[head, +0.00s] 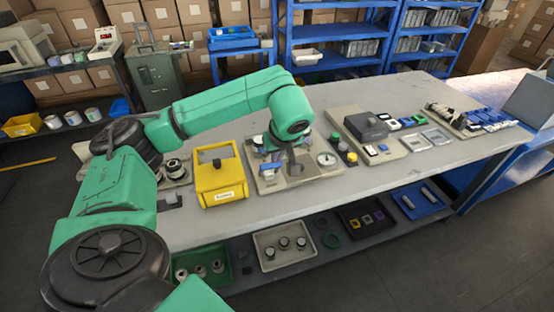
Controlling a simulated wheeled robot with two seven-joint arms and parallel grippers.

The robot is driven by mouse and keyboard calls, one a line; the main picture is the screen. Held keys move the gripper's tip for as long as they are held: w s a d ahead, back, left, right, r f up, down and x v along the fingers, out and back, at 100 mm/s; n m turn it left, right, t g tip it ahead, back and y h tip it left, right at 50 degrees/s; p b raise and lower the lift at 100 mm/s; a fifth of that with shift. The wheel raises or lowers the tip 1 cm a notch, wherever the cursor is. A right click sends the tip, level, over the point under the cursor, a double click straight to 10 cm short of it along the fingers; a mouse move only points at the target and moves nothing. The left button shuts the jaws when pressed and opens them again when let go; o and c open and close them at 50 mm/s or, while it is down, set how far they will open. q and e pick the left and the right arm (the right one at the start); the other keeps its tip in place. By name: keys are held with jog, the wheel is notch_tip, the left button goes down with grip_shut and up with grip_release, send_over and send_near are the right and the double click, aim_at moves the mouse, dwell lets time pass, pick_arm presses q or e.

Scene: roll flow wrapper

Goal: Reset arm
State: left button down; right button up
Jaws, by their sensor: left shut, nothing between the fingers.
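My left arm comes in from the left and reaches over the grey workbench (350,198). My left gripper (294,170) points down above a beige plate (268,184) with small parts on it, just right of a yellow box (219,178). The fingers are small and partly hidden by the wrist, and they are together with nothing seen between them. I cannot tell whether they touch the plate. My right gripper is not in view.
A dark grey device (366,127) and several small parts stand on a panel further right on the bench. A lower shelf holds a beige tray (284,267) and a blue tray (420,213). Blue racks and cardboard boxes stand behind. The bench's front strip is mostly clear.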

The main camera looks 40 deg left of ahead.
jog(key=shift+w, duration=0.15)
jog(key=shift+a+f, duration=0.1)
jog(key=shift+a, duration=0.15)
